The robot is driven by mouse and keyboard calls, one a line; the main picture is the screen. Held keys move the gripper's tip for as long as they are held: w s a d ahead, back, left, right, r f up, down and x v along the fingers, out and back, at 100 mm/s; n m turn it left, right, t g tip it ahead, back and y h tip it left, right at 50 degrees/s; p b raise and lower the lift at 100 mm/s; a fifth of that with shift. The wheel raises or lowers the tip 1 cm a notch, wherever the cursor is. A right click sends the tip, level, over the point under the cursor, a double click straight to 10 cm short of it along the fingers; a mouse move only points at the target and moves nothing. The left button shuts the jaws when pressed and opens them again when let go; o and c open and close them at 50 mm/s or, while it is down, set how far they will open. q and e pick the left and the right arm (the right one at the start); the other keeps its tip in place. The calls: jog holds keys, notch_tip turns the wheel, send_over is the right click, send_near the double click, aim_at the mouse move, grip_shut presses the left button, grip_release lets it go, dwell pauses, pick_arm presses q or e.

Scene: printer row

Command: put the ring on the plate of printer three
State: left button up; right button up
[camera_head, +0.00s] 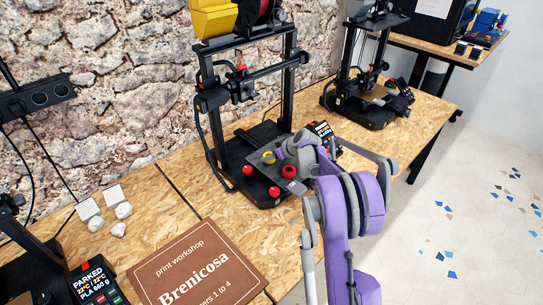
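My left gripper is not in view. No printer number is readable.
Red knobs (247,171) show at the plate. Another printer (368,98) stands farther back, and part of one with a lit screen (97,283) is at lower left. A brown sign (197,268) and pale samples (88,209) lie on the wooden bench (150,205).

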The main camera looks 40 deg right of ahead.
jog(key=o, duration=1.4)
jog(key=shift+f, duration=0.1)
jog(key=shift+o, duration=0.2)
jog(key=shift+r, duration=0.25)
jog(key=a+v, duration=0.1)
jog(key=v, duration=1.1)
jog(key=s+a+g, duration=0.1)
jog(key=s+a, duration=0.4)
jog(key=a, duration=0.6)
jog(key=s+a+g, duration=0.2)
jog(key=s+a, duration=0.3)
jog(key=a, duration=0.5)
jog(key=s+a+f, duration=0.3)
jog(key=s+a, duration=0.2)
jog(key=s, duration=0.3)
jog(key=s+a+f+m, duration=0.1)
jog(key=s+a+f, duration=0.2)
jog(key=s+a, duration=0.2)
jog(key=s, duration=0.3)
jog(key=shift+s+a+f+g+h, duration=0.2)
jog(key=shift+a+f+g+h, duration=0.1)
jog(key=shift+a+h, duration=0.1)
